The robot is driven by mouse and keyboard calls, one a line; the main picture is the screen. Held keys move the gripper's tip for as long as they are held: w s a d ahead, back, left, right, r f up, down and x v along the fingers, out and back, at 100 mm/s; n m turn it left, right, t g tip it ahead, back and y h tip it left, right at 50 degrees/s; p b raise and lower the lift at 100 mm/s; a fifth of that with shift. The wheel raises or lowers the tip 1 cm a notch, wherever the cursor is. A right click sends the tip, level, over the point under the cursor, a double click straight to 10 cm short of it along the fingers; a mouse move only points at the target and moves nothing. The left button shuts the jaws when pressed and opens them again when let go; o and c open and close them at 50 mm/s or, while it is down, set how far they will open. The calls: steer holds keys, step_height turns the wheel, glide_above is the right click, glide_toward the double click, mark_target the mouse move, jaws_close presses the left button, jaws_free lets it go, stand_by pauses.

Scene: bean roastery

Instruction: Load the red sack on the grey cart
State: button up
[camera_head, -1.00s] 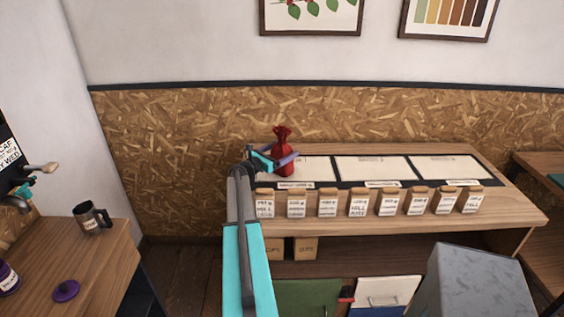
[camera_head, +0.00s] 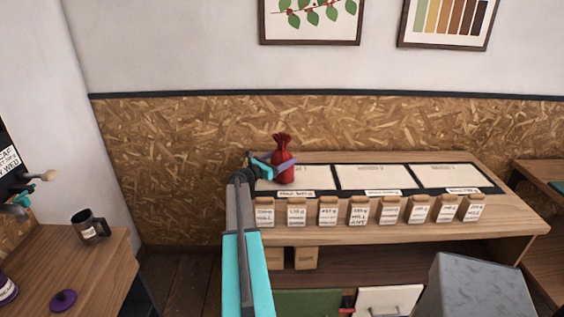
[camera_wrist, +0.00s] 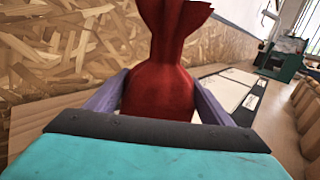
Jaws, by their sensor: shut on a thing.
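The red sack (camera_head: 283,166) has a gathered, tied top and is upright at the left end of the wooden counter (camera_head: 400,238). My gripper (camera_head: 273,166) is shut on its body. In the wrist view the sack (camera_wrist: 160,85) sits between the two purple fingers of my gripper (camera_wrist: 158,100); its lower part is hidden behind the gripper's palm. I cannot tell whether it touches the counter. A speckled grey block-like shape (camera_head: 474,288) is cut off at the lower right; I cannot tell whether it is the grey cart.
Below are a green panel (camera_head: 308,302) and a white one (camera_head: 389,300). A mug (camera_head: 90,226) and purple lid (camera_head: 63,300) are on the left table (camera_head: 90,265).

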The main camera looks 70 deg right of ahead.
mark_target(279, 153)
steer(key=shift+a+r+b, duration=0.1)
steer(key=shift+r+b, duration=0.7)
steer(key=shift+r, duration=0.75)
steer(key=b+v, duration=0.5)
steer(key=v, duration=1.2)
steer(key=shift+a, duration=0.4)
steer(key=shift+w+r, duration=0.1)
steer(key=shift+r, duration=0.05)
